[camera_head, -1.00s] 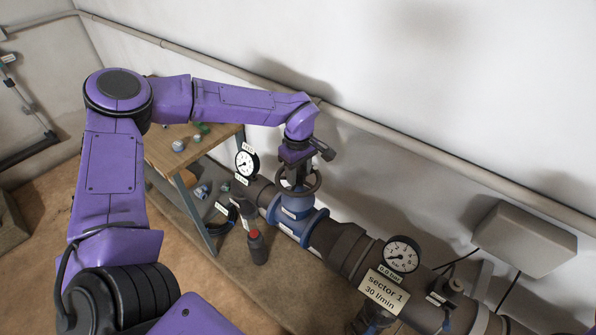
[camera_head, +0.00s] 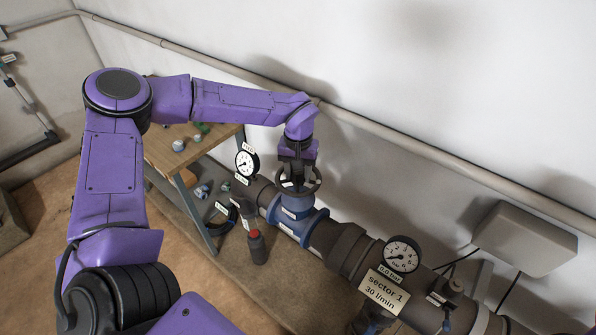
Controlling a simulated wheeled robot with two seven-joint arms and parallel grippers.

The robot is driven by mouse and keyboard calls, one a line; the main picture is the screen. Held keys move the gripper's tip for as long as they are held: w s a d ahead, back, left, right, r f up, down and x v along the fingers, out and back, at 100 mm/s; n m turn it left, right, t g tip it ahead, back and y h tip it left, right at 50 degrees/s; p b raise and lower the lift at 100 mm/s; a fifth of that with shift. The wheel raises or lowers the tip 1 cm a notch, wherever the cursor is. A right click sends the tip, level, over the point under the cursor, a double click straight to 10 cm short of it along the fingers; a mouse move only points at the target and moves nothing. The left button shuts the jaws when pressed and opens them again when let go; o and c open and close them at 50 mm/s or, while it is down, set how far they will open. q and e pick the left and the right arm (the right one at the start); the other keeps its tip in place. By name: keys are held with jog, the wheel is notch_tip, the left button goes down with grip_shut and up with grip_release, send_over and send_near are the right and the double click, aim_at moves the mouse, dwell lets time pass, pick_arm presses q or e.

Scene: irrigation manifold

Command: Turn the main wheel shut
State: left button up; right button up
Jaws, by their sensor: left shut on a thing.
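The main wheel (camera_head: 314,187) is a dark handwheel on top of the blue valve body (camera_head: 297,222) in the thick dark pipe. My left gripper (camera_head: 297,176) comes down from above and is shut on the wheel; its fingertips are partly hidden by the wrist and the rim. One gauge (camera_head: 247,164) stands on the pipe left of the valve. Another gauge (camera_head: 402,255) stands to the right, above a label reading "sector 1 30 l/min" and a small "0.0 bar" tag. My right gripper is not in view.
A wooden workbench (camera_head: 165,152) with small fittings stands behind on the left. A dark bottle with a red cap (camera_head: 257,247) stands on the floor before the pipe. A grey box (camera_head: 525,238) is on the wall at right. Open floor lies at lower left.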

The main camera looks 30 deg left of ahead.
pick_arm(q)
jog(key=shift+m, duration=1.6)
jog(key=o, duration=1)
jog(key=shift+o, duration=0.2)
notch_tip(320, 180, up, 7)
jog(key=shift+r+b, duration=0.15)
jog(key=shift+b, duration=0.95)
notch_tip(320, 180, up, 3)
jog(key=shift+r+p, duration=0.2)
jog(key=shift+p, duration=0.95)
